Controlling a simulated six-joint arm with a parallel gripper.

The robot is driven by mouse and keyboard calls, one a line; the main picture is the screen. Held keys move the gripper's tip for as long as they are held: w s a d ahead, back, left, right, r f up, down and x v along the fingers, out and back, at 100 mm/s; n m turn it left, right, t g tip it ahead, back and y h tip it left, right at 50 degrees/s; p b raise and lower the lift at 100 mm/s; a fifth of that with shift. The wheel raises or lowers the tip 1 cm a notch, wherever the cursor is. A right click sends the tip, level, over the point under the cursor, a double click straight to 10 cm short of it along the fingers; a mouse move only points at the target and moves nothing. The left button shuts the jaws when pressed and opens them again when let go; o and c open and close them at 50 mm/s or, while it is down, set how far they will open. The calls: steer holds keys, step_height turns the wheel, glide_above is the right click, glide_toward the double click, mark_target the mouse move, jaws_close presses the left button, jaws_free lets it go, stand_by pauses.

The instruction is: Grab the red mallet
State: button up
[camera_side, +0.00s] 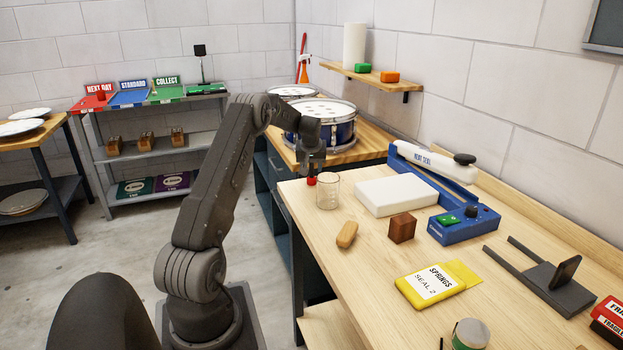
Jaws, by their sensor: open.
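My gripper (312,167) points down over the far left edge of the wooden bench. Its jaws are open, though small and dark in this view. A small red piece (311,181) shows just below the fingertips, beside a clear glass beaker (328,190). I cannot tell whether it is the head of the red mallet, or whether the fingers touch it. No whole mallet with a handle can be made out. A thin red object (303,44) leans by the wall corner behind the drums; its kind is unclear.
A blue drum (342,137) stands on a lower table behind my gripper. A white block (396,196), brown cube (402,228), tan rounded block (347,235), blue heat sealer (465,224) and yellow packet (433,285) lie on the bench. The bench's front left is clear.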

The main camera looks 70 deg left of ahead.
jaws_close()
stand_by(0.3)
steer(key=shift+r, duration=0.1)
